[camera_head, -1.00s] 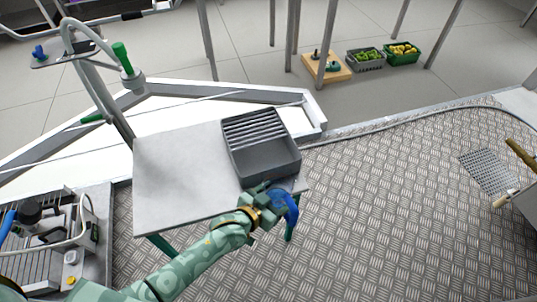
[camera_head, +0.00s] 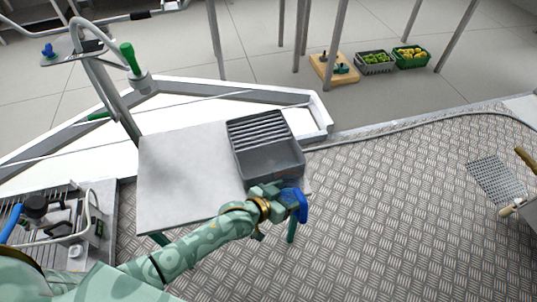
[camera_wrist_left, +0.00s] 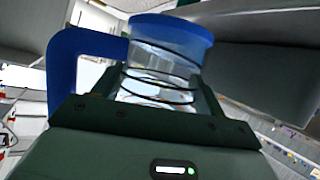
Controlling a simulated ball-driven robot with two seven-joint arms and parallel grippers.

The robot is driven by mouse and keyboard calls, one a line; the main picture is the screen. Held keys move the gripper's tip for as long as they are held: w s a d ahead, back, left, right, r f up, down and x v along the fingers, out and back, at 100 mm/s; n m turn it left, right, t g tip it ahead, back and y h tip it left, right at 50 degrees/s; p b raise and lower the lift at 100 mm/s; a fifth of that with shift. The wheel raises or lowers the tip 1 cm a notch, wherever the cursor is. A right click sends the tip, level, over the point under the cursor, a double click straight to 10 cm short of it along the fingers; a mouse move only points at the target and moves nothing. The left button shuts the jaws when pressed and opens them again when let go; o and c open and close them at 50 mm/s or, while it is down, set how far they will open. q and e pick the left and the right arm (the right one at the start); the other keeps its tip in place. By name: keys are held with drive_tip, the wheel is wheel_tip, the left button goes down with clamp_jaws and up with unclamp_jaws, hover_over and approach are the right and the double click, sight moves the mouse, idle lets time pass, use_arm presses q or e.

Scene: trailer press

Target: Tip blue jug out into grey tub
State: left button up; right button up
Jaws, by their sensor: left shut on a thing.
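The blue jug (camera_head: 299,204) is at the near right corner of the steel table in the head view, largely hidden by my gripper. In the left wrist view the jug (camera_wrist_left: 170,62) has a clear body with dark rings, a blue rim and a blue handle at the left. My left gripper (camera_head: 280,193) is shut on its body, the fingers on either side. The grey tub (camera_head: 272,165) stands on the table just beyond the gripper, with a slatted rack over its far half. I see no liquid leaving the jug. My right gripper is out of view.
The steel table (camera_head: 182,180) is bare left of the tub. A tap post with a green handle (camera_head: 130,58) stands behind it at the left. Crates of green and yellow produce (camera_head: 411,56) sit on the floor beyond. The chequered floor at right is mostly clear.

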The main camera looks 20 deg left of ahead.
sight(291, 173)
use_arm(q)
drive_tip(key=shift+w+a+f+n+g+h+b, duration=0.2)
drive_tip(key=shift+n+g+h+b, duration=0.2)
drive_tip(key=shift+n+b, duration=0.15)
drive_tip(key=shift+w+a+f+n+g+h+b, duration=0.25)
drive_tip(key=shift+n+g+b, duration=0.3)
drive_tip(key=shift+b, duration=0.4)
drive_tip(key=shift+w+a+r+n+g, duration=0.1)
drive_tip(key=shift+w+r+n+g, duration=0.15)
drive_tip(key=shift+r, duration=0.45)
drive_tip(key=shift+r+h, duration=0.1)
drive_tip(key=shift+h, duration=0.15)
drive_tip(key=shift+w+a+n+g+h+b, duration=0.15)
drive_tip(key=shift+n+g+h+b, duration=0.3)
drive_tip(key=shift+n+b, duration=0.5)
drive_tip(key=shift+r+g, duration=0.25)
drive_tip(key=shift+r, duration=0.35)
drive_tip(key=shift+s+r+n+g+h+b, duration=0.2)
drive_tip(key=shift+r+n+g+h+b, duration=0.1)
drive_tip(key=shift+r+h+b, duration=0.05)
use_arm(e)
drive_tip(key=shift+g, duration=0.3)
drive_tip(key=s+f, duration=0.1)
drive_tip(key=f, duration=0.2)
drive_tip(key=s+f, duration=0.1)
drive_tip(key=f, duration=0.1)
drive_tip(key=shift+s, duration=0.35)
use_arm(q)
drive_tip(key=shift+n, duration=0.3)
